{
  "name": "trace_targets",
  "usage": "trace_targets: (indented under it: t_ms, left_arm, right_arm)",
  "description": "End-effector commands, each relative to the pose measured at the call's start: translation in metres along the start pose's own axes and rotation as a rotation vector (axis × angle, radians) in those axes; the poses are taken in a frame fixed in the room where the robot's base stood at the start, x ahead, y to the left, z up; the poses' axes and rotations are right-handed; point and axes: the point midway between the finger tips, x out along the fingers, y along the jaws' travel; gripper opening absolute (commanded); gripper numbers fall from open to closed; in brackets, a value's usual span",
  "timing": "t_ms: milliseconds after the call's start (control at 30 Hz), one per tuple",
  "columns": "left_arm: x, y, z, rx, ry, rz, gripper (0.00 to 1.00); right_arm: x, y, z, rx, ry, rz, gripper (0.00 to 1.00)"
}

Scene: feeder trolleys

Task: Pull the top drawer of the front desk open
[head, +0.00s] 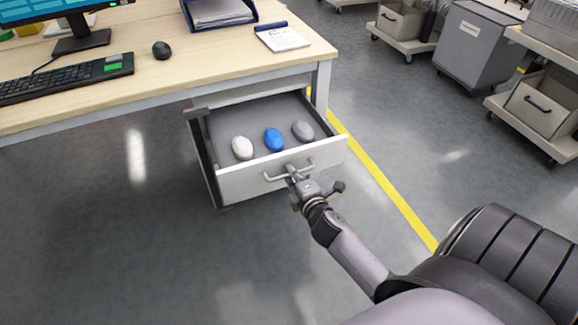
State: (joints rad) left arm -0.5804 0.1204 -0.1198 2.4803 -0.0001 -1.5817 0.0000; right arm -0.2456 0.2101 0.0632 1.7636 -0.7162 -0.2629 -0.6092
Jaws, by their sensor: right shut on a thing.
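The front desk (120,92) has a light wood top and fills the upper left of the head view. Its top drawer (235,188) stands pulled out, with a white front and a dark grey inside. A white mouse-like oval thing (242,148), a blue one (274,139) and a grey one (303,131) lie in it. My right gripper (293,175) is at the drawer front, shut on the bar handle (272,178). The gripper hides part of the handle. My left gripper is not in view.
On the desk are a keyboard (65,80), a black mouse (161,50), a notepad (282,39) and a paper tray (220,14). Grey trolleys with bins (478,48) stand at the right. A yellow line (385,188) crosses the floor; floor left of the drawer is clear.

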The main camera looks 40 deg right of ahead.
Motion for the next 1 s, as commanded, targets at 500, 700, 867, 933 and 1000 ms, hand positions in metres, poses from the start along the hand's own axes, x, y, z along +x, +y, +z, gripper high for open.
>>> trace_targets:
  t_ms: [500, 700, 867, 933, 1000]
  left_arm:
    - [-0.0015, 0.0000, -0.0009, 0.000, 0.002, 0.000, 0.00]
    - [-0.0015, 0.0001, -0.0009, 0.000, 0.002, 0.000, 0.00]
    - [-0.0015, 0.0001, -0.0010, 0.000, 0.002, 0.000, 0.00]
    - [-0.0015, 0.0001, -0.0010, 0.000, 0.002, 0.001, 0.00]
    - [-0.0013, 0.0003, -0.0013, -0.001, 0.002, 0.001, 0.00]
  right_arm:
    - [-0.0056, -0.0011, -0.0002, 0.000, 0.000, 0.000, 0.00]
    - [-0.0054, -0.0009, -0.0001, 0.000, 0.000, 0.001, 0.18]
    - [-0.0053, -0.0007, -0.0001, 0.000, 0.000, 0.001, 0.18]
    - [-0.0053, -0.0006, -0.0001, 0.000, 0.000, 0.001, 0.18]
    - [-0.0064, -0.0007, -0.0001, 0.000, 0.000, 0.001, 0.18]
